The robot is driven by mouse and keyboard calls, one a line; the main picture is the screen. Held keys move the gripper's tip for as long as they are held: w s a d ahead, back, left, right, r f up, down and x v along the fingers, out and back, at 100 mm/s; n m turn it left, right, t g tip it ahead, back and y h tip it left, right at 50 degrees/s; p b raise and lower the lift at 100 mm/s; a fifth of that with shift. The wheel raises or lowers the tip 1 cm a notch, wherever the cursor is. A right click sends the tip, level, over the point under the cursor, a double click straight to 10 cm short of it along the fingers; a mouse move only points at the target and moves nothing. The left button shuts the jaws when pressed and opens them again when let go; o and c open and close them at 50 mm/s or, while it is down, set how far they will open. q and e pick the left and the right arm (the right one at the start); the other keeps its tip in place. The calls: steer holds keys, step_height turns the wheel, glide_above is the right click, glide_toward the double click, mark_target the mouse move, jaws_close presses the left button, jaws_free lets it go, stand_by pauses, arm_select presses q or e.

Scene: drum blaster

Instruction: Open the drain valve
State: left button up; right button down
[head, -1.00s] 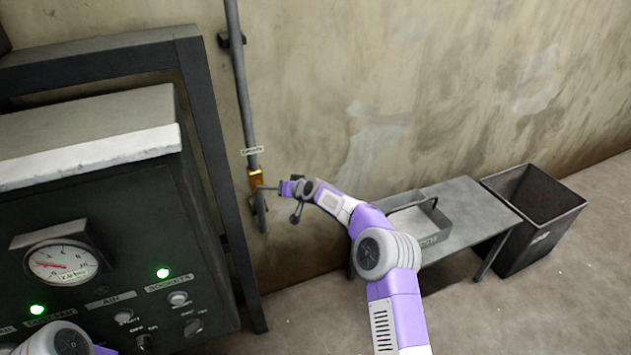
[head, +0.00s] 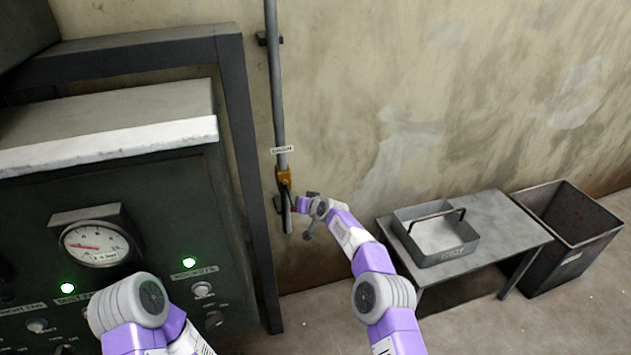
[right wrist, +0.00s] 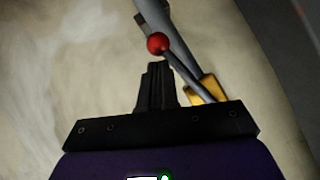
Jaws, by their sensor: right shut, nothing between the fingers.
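The drain valve has a brass body (head: 284,180) on the vertical grey pipe, under a small label. In the right wrist view the brass body (right wrist: 208,88) shows at right. A thin lever (right wrist: 186,73) runs from it to a red ball knob (right wrist: 158,43), lying close to the line of the pipe. My right gripper (head: 298,205) is just right of the pipe below the brass body. In the right wrist view its fingers (right wrist: 157,68) are shut and empty, beside the lever near the knob. Contact cannot be told. My left gripper is out of view; only its arm shows.
A dark control panel with a gauge (head: 97,243) and green lamps fills the left, with a dark frame post (head: 250,180) beside the pipe. A low table (head: 497,222) with a metal tray (head: 436,252) and a bin (head: 580,250) stand at right.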

steer(key=shift+s+a+f, duration=0.1)
steer(key=shift+a+f, duration=0.15)
steer(key=shift+a, duration=0.25)
stand_by(0.4)
steer(key=s+d+b, duration=0.1)
steer(key=s+d, duration=0.5)
steer(key=d, duration=0.5)
steer(key=shift+s+d+r+b, duration=0.2)
steer(key=shift+s+r+b, duration=0.1)
steer(key=shift+s, duration=0.05)
stand_by(0.5)
